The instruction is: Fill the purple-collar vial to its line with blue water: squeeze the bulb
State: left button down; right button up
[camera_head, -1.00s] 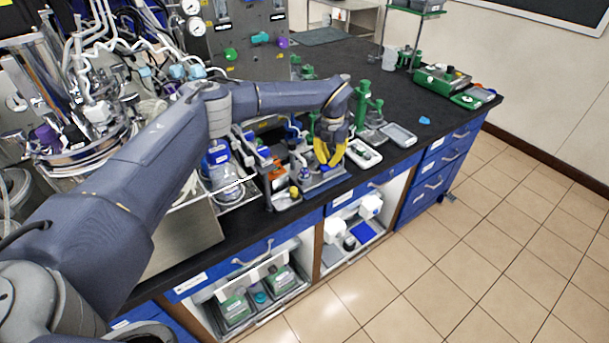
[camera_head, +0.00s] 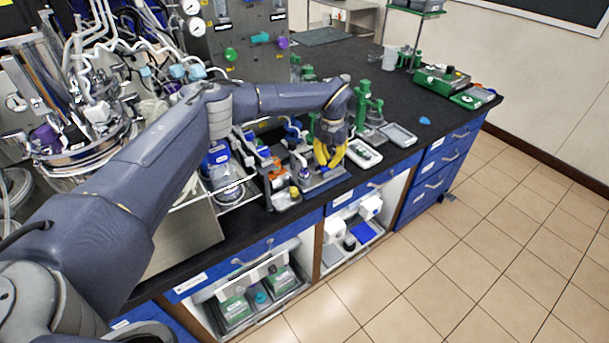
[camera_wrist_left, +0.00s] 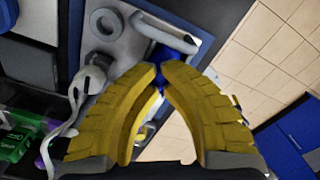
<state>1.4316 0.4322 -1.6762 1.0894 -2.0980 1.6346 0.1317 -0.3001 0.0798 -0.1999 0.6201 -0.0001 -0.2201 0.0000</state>
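My left gripper (camera_head: 329,163) hangs at the front edge of the black bench, over the grey rack. Its yellow fingers point down. In the left wrist view its two fingertips (camera_wrist_left: 160,68) lean close together with a narrow gap. Blue shows in and around that gap, but I cannot tell if it is a bulb or the drawer front behind. A small vessel with a purple part (camera_head: 303,172) stands just left of the gripper in the head view. I cannot make out its fill line or any liquid. My right gripper is not in view.
A grey rack (camera_head: 285,203) with orange and yellow parts stands left of the gripper. A green stand (camera_head: 363,105) and a pale tray (camera_head: 398,135) stand to the right. The glass-and-tube bioreactor (camera_head: 85,110) fills the left.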

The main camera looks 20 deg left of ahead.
pick_arm(q)
jog(key=shift+f, duration=0.2)
jog(key=shift+r, duration=0.15)
dwell(0.3)
jog(key=shift+r, duration=2.2)
jog(key=shift+f, duration=0.1)
jog(key=shift+f, duration=1.55)
jog(key=shift+r, duration=1.7)
jog(key=shift+r, duration=2.45)
